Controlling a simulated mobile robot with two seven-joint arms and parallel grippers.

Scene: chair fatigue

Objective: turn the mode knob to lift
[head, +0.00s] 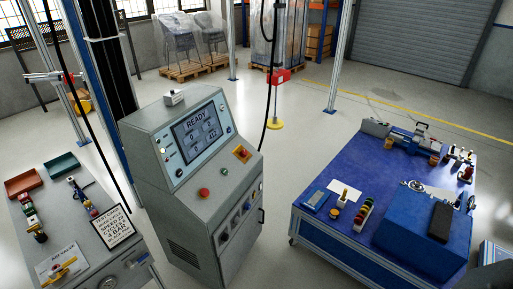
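A grey control console (190,190) stands at the middle of the head view, its sloped face carrying a lit screen (199,131) that reads READY. A row of dark controls (235,221) runs along the lower front. The labels are too small to read, so I cannot tell which control is the mode knob or where it points. Neither of my grippers is in view.
A grey bench (95,262) with trays and a printed sign (112,227) stands at left. A blue workbench (335,233) with tools stands at right. A dark cable (270,80) hangs behind the console. Open floor lies between console and blue bench.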

